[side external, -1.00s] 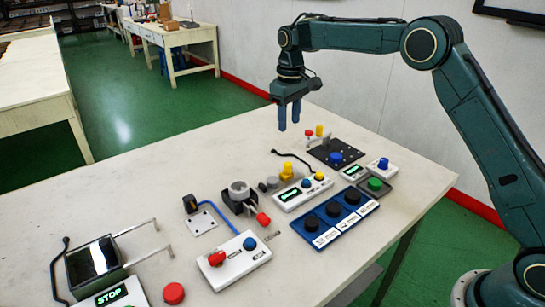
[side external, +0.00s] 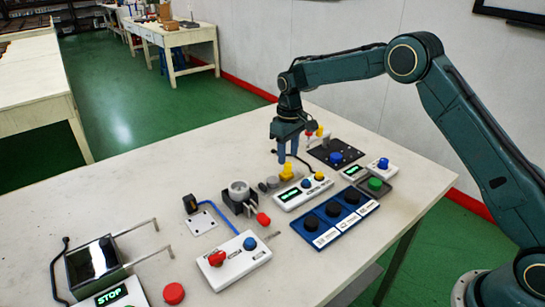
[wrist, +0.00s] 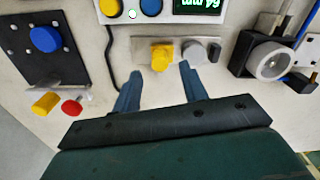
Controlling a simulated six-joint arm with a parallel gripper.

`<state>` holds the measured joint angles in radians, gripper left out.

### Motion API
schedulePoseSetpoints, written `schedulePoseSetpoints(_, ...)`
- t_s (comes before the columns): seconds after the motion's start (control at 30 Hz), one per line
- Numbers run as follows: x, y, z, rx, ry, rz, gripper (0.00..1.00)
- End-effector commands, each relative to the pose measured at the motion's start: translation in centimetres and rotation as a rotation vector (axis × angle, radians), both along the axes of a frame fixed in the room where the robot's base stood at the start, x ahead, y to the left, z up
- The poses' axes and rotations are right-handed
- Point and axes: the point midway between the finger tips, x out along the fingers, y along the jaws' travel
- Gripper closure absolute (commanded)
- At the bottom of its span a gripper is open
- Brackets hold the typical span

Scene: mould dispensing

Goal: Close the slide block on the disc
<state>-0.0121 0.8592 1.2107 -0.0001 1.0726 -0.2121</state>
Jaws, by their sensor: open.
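A yellow slide block (side external: 287,171) stands on the table behind the white box with the green display; it also shows in the wrist view (wrist: 161,56). A grey disc (wrist: 193,54) lies close beside it on the same pale base, with a small dark piece (wrist: 214,52) at the disc's far side. In the side view the disc (side external: 272,182) is just left of the yellow block. My gripper (side external: 288,155) is open and empty, pointing down just above the yellow block. In the wrist view its fingertips (wrist: 160,70) are on either side of the block's near edge.
A black fixture with a grey ring (wrist: 272,62) and red handle stands beyond the disc. A black plate with a blue knob (wrist: 45,39) and a yellow knob (wrist: 46,103) and red knob (wrist: 72,107) lie on the other side. A black cable (wrist: 109,50) runs nearby.

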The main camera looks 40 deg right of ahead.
Motion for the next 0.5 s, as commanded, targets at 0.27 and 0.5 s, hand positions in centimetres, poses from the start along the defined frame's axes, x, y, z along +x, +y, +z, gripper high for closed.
schedulePoseSetpoints(0.27, 0.0, 0.0, -2.7, 0.0, 0.0, 0.0, 0.57)
schedulePoseSetpoints(0.5, 0.0, 0.0, -3.3, 0.0, -0.001, 0.0, 0.57)
